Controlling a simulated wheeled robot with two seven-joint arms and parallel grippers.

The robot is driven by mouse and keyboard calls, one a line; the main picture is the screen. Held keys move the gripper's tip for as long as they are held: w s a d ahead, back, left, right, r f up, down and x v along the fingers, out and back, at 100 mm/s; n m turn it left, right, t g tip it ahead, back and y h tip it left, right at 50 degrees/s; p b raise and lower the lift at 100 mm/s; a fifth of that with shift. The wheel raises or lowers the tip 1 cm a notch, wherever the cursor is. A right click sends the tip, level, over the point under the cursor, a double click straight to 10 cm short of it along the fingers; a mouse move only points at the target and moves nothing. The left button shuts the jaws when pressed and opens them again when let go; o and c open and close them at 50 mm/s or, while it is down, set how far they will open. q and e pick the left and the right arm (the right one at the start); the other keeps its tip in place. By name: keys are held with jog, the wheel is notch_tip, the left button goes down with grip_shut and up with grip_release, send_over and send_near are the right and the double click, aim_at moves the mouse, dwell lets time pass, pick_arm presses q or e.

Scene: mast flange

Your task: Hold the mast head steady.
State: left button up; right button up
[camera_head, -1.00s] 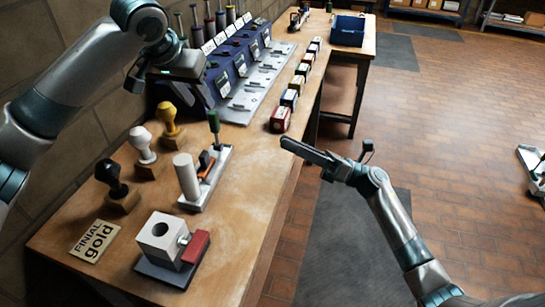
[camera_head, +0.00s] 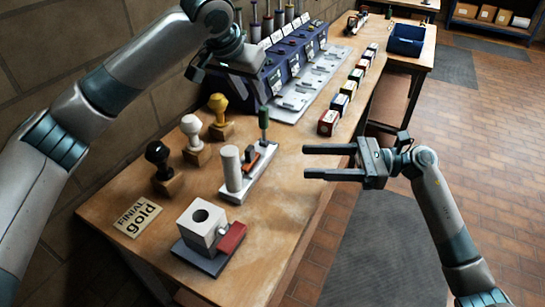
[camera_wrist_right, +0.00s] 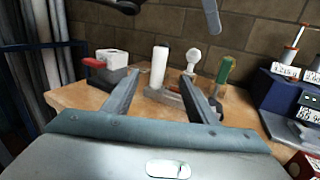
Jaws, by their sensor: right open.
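Which piece is the mast head I cannot tell for certain. A white upright cylinder (camera_head: 231,168) stands on a grey base plate beside a green-handled tool (camera_head: 264,124). Nearer, a white block with a round hole (camera_head: 200,225) sits on a dark base with a red part (camera_head: 232,237) at its side. My right gripper (camera_head: 306,162) is open and empty, right of the cylinder and apart from it, fingers pointing at the bench. In the right wrist view the cylinder (camera_wrist_right: 160,66) shows beyond and between the fingers. My left gripper (camera_head: 208,72) is up over the back of the bench, its fingertips mostly hidden.
Black (camera_head: 160,165), white (camera_head: 194,135) and yellow (camera_head: 219,108) knobbed pieces stand on wooden blocks by the wall. A "FINIAL gold" card (camera_head: 138,217) lies in front.

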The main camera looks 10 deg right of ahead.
jog(key=w+a, duration=0.1)
jog(key=a, duration=1)
jog(key=w+a, duration=0.1)
jog(key=a, duration=0.5)
jog(key=shift+w+a, duration=0.1)
jog(key=shift+w, duration=0.2)
jog(key=shift+c, duration=0.3)
pick_arm(q)
jog(key=shift+c, duration=0.7)
pick_arm(e)
grip_shut()
pick_arm(q)
grip_shut()
jog(key=s+a+m+g+h, duration=0.2)
jog(key=a+m, duration=0.5)
jog(key=m, duration=0.9)
jog(key=shift+s+a+f+h, duration=0.2)
jog(key=shift+s+a+h, duration=0.1)
jog(key=shift+s+h, duration=0.5)
jog(key=shift+w, duration=0.15)
